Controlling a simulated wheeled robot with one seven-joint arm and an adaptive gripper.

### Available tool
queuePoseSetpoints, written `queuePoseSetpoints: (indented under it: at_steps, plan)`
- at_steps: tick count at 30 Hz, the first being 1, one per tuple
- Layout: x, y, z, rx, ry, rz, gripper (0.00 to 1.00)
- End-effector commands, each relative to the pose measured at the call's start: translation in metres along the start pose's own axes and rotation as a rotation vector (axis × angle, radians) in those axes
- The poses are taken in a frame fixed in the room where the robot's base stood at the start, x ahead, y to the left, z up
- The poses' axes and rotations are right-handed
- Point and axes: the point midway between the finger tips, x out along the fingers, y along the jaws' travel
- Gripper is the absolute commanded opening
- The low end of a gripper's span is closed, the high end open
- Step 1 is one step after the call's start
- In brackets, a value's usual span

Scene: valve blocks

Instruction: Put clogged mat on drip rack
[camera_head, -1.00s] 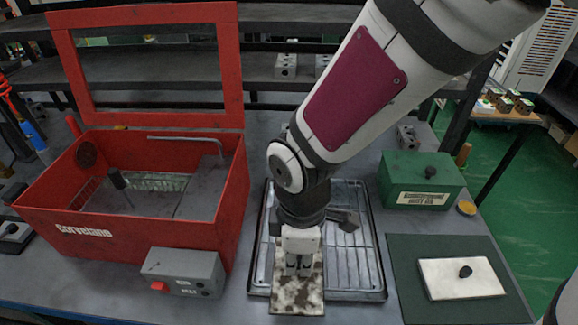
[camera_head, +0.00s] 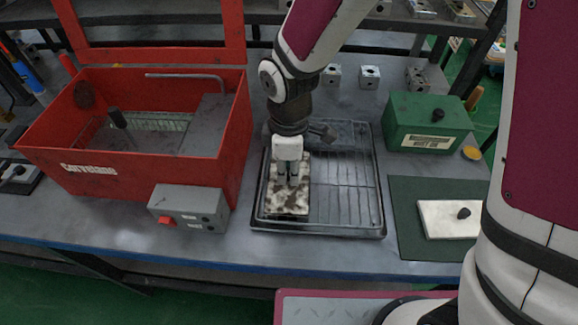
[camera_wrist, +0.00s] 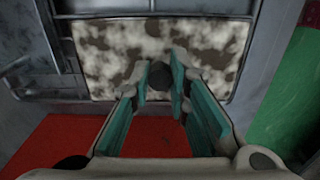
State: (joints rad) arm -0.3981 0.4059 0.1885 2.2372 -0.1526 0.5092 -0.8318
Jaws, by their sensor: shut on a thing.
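The clogged mat (camera_head: 290,204) is a white plate blotched with brown, with a dark knob on it. It is over the left part of the drip rack (camera_head: 346,205), a dark tray with a wire grid. My gripper (camera_head: 287,178) points down and is shut on the mat's knob. In the wrist view the mat (camera_wrist: 110,62) fills the upper middle, and my gripper (camera_wrist: 160,80) has its teal pads on both sides of the dark knob. I cannot tell whether the mat touches the grid.
A red parts washer (camera_head: 75,175) with a raised lid stands left, a grey switch box (camera_head: 205,205) before it. A green box (camera_head: 425,122) stands right of the rack. A clean white plate (camera_head: 440,220) lies on a dark green mat (camera_head: 408,240). The rack's right half is bare.

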Motion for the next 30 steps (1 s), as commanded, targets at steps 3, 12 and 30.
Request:
queuePoseSetpoints:
  at_steps: [3,12,30]
  plan:
    - [-0.001,0.0,0.0,0.0,0.0,0.0,0.0]
    - [0.003,0.0,0.0,0.001,0.0,0.0,0.36]
    - [-0.047,0.001,0.0,0.002,0.003,0.006,0.36]
